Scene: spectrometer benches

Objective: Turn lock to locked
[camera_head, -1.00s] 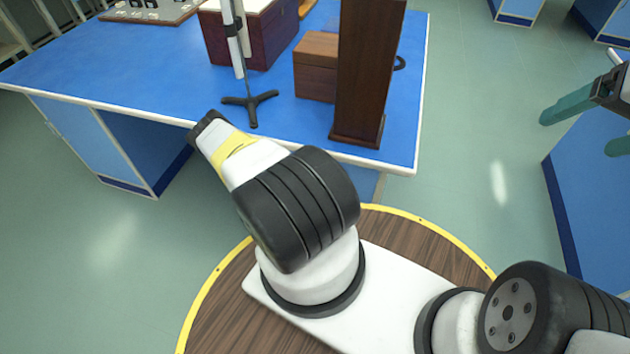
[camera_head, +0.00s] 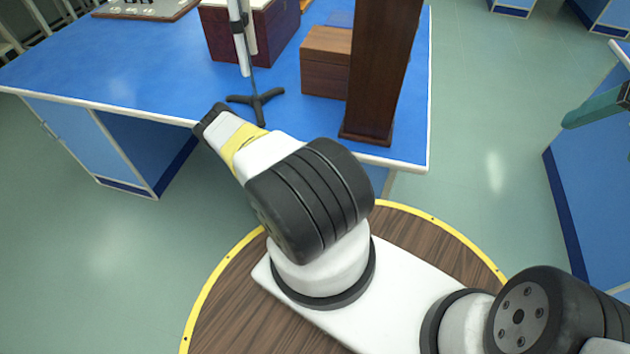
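No lock can be clearly made out in the camera_head view. A small brown wooden box (camera_head: 326,72) stands on the blue bench, partly hidden by a tall dark wooden post. A larger dark red-brown box (camera_head: 232,38) with a pale top stands behind and to the left. My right gripper is cut off by the right edge; one teal finger (camera_head: 594,108) shows, with no second finger close beside it, so it is open. It appears empty, in front of the right-hand bench. My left arm reaches toward the bench front, but its gripper is not visible.
The blue bench (camera_head: 120,75) has free room at its left and front. A dark tripod stand (camera_head: 258,104) and the tall wooden post (camera_head: 380,75) stand near its front edge. Another blue bench (camera_head: 590,190) is at the right, with open floor between.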

